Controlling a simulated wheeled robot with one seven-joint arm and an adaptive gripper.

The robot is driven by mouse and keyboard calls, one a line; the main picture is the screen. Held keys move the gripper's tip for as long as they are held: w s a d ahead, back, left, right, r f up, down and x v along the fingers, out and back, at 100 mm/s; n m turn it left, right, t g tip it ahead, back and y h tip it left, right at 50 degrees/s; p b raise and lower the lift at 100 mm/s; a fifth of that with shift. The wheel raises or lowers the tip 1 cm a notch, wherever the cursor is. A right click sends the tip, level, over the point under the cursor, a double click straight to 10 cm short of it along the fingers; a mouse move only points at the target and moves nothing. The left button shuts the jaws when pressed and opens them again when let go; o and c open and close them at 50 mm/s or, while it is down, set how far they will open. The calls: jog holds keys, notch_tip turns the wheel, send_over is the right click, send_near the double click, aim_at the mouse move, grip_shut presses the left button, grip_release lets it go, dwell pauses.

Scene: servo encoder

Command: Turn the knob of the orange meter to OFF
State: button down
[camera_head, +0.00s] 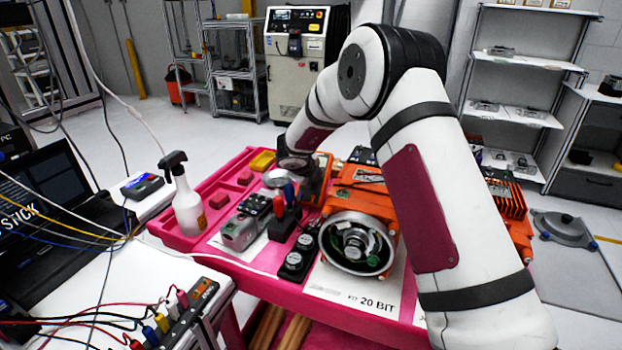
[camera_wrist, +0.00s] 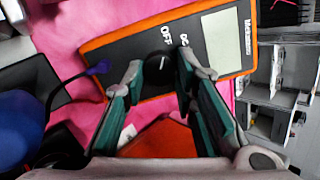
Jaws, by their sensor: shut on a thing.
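The orange meter (camera_wrist: 120,55) lies across the upper part of the wrist view, with a dark face and a pale blank screen (camera_wrist: 222,38). Its round black knob (camera_wrist: 160,65) has a short white mark slanting toward the upper right. The printed words OFF and DC sit just above the knob; which of them the mark meets I cannot tell. My gripper (camera_wrist: 163,72) has one fingertip on each side of the knob and is shut on it. In the head view my gripper (camera_head: 296,163) is at the meter, and the arm hides much of it.
A blue plug and cable (camera_wrist: 97,69) sit at the meter's left side. On the pink table, a spray bottle (camera_head: 187,205), a grey device (camera_head: 240,232) and a large orange motor (camera_head: 355,205) stand close around. Shelves (camera_head: 525,70) are behind at right.

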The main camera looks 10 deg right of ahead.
jog(key=c, duration=1.3)
grip_release()
jog(key=v, duration=1.2)
